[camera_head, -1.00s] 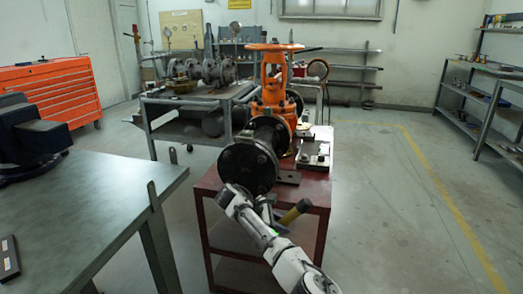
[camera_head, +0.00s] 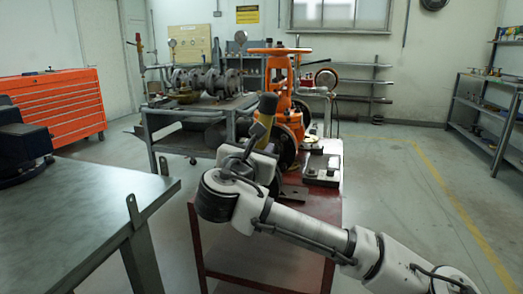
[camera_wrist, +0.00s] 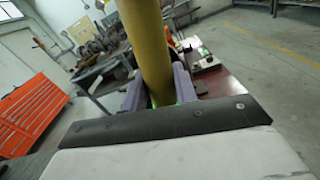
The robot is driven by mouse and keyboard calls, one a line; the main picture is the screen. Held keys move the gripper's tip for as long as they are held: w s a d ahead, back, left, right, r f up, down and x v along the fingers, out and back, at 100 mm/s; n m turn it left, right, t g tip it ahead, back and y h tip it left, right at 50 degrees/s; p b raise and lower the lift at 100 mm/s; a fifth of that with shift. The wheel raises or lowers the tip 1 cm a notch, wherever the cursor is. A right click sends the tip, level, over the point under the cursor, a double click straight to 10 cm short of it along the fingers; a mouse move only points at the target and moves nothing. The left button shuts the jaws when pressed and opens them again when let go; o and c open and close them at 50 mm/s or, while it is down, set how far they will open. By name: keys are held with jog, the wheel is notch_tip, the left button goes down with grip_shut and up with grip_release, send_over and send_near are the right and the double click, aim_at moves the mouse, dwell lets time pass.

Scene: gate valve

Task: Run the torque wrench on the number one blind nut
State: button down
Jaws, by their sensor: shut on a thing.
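The torque wrench (camera_head: 266,128) has a thick yellow shaft with a dark upper end. It stands roughly upright in my gripper (camera_head: 262,158), above the near part of the red stand. The wrist view shows the yellow shaft (camera_wrist: 148,45) between two purple-grey fingers (camera_wrist: 159,92), which are shut on it. The orange gate valve (camera_head: 292,118) with its handwheel (camera_head: 279,50) stands just behind. Its dark blind flange (camera_head: 286,148) is largely hidden by the wrench and my arm. The number one nut cannot be made out.
The red stand (camera_head: 325,215) carries the valve and some metal plates (camera_head: 318,165). A grey workbench (camera_head: 85,205) is at left. A cart (camera_head: 185,120) with flanged parts stands behind. Open floor (camera_head: 400,190) lies to the right.

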jog(key=shift+s+r, duration=0.2)
jog(key=shift+r, duration=0.15)
jog(key=shift+p+x, duration=0.3)
jog(key=shift+x, duration=1.6)
jog(key=shift+a, duration=0.1)
jog(key=shift+w, duration=0.15)
jog(key=shift+p+x, duration=0.45)
jog(key=shift+x, duration=1.05)
jog(key=shift+w, duration=0.2)
dwell(0.6)
jog(key=shift+s+p, duration=0.25)
jog(key=shift+p, duration=0.15)
dwell(0.5)
